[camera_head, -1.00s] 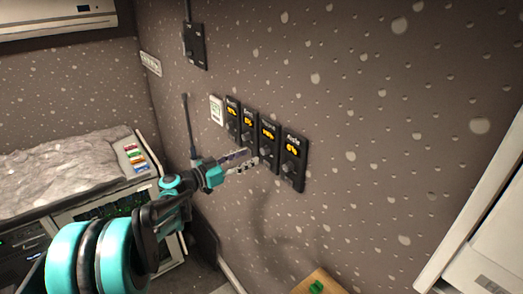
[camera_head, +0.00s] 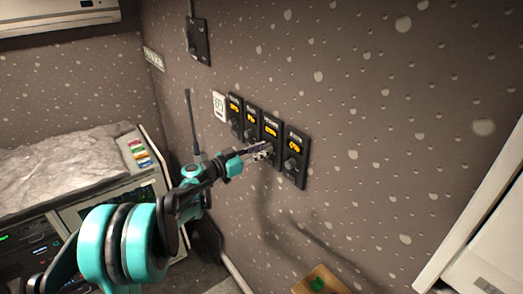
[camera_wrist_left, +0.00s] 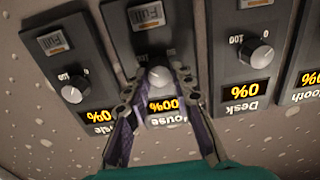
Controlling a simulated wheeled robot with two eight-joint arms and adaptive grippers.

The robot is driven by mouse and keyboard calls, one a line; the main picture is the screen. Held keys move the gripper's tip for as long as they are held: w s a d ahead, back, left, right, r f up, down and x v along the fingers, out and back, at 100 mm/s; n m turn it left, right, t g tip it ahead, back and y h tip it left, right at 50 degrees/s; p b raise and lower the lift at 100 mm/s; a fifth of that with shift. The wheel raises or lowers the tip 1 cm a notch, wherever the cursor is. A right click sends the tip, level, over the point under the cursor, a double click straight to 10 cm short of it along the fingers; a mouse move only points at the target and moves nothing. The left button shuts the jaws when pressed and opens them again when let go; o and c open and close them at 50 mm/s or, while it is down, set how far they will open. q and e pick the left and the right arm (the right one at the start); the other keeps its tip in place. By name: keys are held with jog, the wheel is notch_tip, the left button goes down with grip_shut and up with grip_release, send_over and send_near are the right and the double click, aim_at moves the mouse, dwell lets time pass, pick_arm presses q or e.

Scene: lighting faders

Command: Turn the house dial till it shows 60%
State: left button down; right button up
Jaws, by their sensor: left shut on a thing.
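My right gripper is not in view.
The aisle panel (camera_head: 294,155) is close on the right, with its knob; the desk panel (camera_wrist_left: 250,60) is on the other side, both reading 0%. A bed-like counter (camera_head: 60,165) stands at left. A wooden surface with a green thing (camera_head: 316,284) is below.

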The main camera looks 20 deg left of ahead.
pick_arm(q)
jog(key=shift+n, duration=0.3)
jog(key=m+b, duration=0.3)
jog(key=m, duration=0.7)
jog(key=m+b, duration=0.3)
jog(key=m, duration=0.7)
jog(key=m+b, duration=0.3)
jog(key=m, duration=0.6)
jog(key=shift+s+d+f+m, duration=0.1)
jog(key=shift+s+f+m, duration=0.05)
jog(key=shift+f+m, duration=0.25)
dwell(0.9)
dwell(0.5)
jog(key=c, duration=1.3)
grip_release()
jog(key=shift+r, duration=0.1)
